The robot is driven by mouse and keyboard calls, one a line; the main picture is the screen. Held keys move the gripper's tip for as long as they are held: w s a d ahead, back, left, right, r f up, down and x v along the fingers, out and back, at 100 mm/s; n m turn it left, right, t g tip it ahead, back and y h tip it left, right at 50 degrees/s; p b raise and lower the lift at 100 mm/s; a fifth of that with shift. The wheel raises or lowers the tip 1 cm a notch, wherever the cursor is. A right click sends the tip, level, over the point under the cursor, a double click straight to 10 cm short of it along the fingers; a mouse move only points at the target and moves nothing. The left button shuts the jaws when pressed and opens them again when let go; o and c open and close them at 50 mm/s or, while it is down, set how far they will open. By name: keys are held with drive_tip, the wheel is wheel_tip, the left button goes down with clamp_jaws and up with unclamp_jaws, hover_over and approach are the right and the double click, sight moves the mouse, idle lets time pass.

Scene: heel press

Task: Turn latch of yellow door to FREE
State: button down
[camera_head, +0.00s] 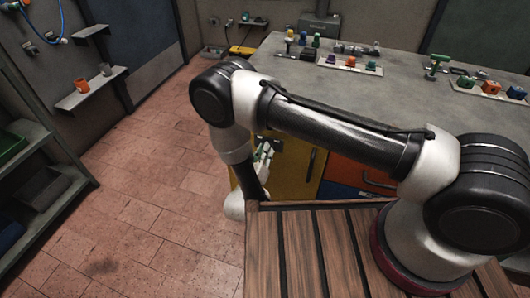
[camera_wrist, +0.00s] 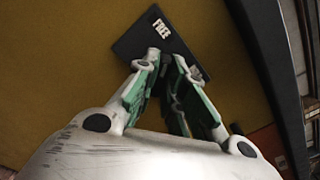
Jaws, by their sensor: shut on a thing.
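The yellow door (camera_head: 295,165) is in the front of the grey-topped bench, and its yellow face fills much of the wrist view (camera_wrist: 60,70). A black plate (camera_wrist: 138,40) on the door carries a white FREE label (camera_wrist: 161,28). My gripper (camera_head: 264,150) is at the door, partly behind my own arm. In the wrist view my gripper (camera_wrist: 166,64) has its green-padded fingers closed together at the plate, just below the label. They are shut on the latch, which is mostly hidden between the fingertips. Its exact angle cannot be told.
A long dark handle (camera_wrist: 268,70) runs beside the plate; it also shows upright on the door in the head view (camera_head: 311,161). An orange drawer front (camera_head: 350,173) is to the right. Several small items stand on the bench top (camera_head: 400,80). The tiled floor (camera_head: 160,180) at left is clear.

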drive_tip(key=shift+n, duration=1.1)
drive_tip(key=c, duration=1.5)
unclamp_jaws()
wheel_tip(320, 180, up, 10)
